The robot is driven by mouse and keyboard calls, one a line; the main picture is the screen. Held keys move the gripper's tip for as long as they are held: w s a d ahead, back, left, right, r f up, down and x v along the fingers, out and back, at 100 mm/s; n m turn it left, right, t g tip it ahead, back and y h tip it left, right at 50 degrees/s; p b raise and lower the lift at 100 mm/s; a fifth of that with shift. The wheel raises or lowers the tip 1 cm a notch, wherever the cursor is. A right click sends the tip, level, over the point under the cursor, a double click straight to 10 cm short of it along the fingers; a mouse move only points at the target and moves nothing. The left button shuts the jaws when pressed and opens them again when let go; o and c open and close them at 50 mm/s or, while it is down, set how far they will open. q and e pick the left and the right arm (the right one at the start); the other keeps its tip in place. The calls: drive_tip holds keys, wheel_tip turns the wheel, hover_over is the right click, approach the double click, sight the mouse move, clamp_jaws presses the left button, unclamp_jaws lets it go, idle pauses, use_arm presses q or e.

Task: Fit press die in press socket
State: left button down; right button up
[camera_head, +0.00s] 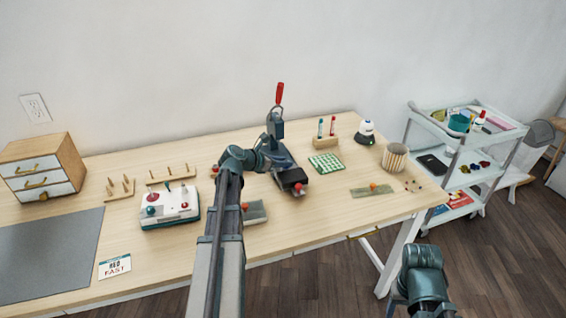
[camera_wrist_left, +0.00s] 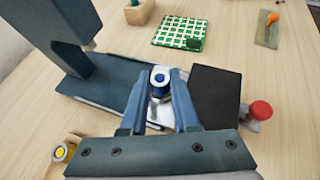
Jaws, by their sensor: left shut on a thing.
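The press (camera_head: 276,128) stands near the back middle of the table, with a red lever handle (camera_head: 279,94) on top. Its dark column (camera_wrist_left: 65,25) and base fill the left of the left wrist view. My left gripper (camera_head: 267,157) is at the press. In the left wrist view, the fingers of my left gripper (camera_wrist_left: 160,92) are shut on the press die (camera_wrist_left: 159,78), a small blue and white cylinder. The die is over the press base, by a pale plate. The socket is hidden under the die and fingers, so I cannot tell whether the die is seated.
A black block with a red knob (camera_wrist_left: 260,110) lies right of the fingers. A green checked pad (camera_head: 326,163), a small wooden rack (camera_head: 326,142) and a ribbed cup (camera_head: 395,157) stand to the right. A white cart (camera_head: 455,150) stands beyond the table.

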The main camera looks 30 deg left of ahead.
use_arm(q)
drive_tip(key=shift+f+b, duration=0.4)
idle(0.8)
idle(0.4)
drive_tip(key=c, duration=0.6)
unclamp_jaws()
drive_tip(key=shift+s+r+p, duration=0.3)
drive_tip(key=shift+s+p, duration=0.05)
drive_tip(key=shift+s, duration=0.1)
drive_tip(key=p+v, duration=0.3)
drive_tip(key=v, duration=0.3)
drive_tip(key=p+v, duration=0.3)
drive_tip(key=v, duration=0.3)
drive_tip(key=shift+s+a+r, duration=0.1)
drive_tip(key=shift+s+a, duration=0.2)
